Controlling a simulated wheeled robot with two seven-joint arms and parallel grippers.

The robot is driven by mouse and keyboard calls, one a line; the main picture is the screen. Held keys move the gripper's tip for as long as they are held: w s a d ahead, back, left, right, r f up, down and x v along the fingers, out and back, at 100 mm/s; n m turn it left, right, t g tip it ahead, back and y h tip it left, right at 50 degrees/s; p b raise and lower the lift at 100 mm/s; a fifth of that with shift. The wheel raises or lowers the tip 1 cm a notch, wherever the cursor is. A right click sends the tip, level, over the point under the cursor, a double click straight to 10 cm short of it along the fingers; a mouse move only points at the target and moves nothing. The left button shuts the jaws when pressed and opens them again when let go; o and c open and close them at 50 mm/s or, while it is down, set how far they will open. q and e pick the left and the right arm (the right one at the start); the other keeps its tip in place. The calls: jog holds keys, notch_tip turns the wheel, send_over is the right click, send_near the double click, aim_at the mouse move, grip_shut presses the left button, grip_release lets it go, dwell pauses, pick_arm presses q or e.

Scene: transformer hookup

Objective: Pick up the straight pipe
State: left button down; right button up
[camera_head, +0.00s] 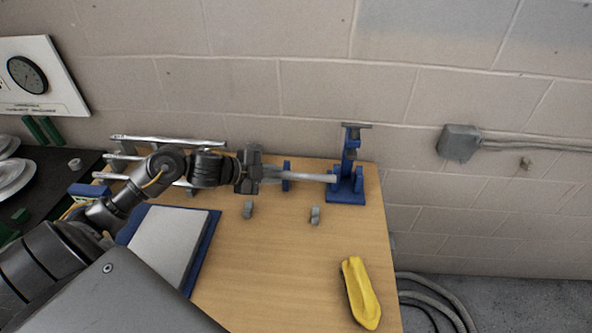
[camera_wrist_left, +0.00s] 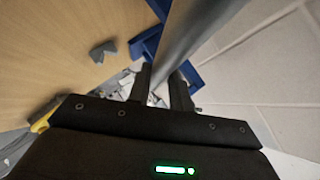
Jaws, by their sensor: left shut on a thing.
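The straight pipe (camera_head: 312,177) is a light grey metal tube, lying roughly level above the wooden table. My left gripper (camera_head: 272,174) reaches in from the left and is shut on its left part; the pipe's right end is close to the blue stand (camera_head: 346,192). I cannot tell whether they touch. In the left wrist view, the pipe (camera_wrist_left: 192,32) runs up and away between the two dark fingers of my left gripper (camera_wrist_left: 163,82). The pipe's held part is partly hidden by the gripper. My right gripper is not in view.
A smaller blue support (camera_head: 286,172) stands by the pipe. Two small grey pieces (camera_head: 315,214) and a yellow object (camera_head: 360,292) lie on the wooden table (camera_head: 270,270). A blue-edged pale board (camera_head: 168,240) is at left. The block wall (camera_head: 290,95) is close behind.

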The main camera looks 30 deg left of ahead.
pick_arm(q)
jog(key=shift+s+a+b, duration=0.15)
jog(key=shift+s+a, duration=0.25)
jog(key=shift+s, duration=0.35)
jog(key=shift+s+a+b, duration=0.2)
jog(key=shift+s+a, duration=0.25)
jog(key=shift+s, duration=0.3)
jog(key=shift+s+a+b, duration=0.15)
jog(key=shift+s+a, duration=0.25)
jog(key=shift+s, duration=0.35)
